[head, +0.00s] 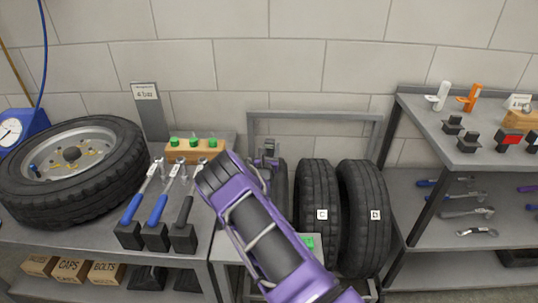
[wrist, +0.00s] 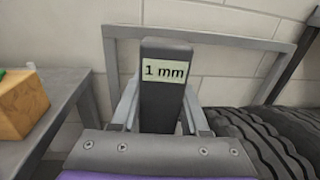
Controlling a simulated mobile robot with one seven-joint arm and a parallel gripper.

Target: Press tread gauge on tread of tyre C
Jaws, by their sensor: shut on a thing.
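My gripper (wrist: 162,110) is shut on a dark upright block with a pale label reading "1 mm", which looks like the tread gauge (wrist: 160,105). In the head view my gripper (head: 266,158) is at the rack, left of tyre C, with my purple arm in front of it. Tyre C (head: 318,180) stands upright in the rack, with a white "C" label on its tread. In the wrist view a black tyre tread (wrist: 265,140) lies to the right, apart from the gauge. The gauge's lower end is hidden by my wrist.
Tyre D (head: 364,190) stands close right of tyre C. Another tyre (head: 281,190) is partly hidden behind my arm. The grey rack frame (head: 315,117) rises behind. A left bench (head: 70,238) holds a wheel and tools; shelving (head: 470,150) stands right.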

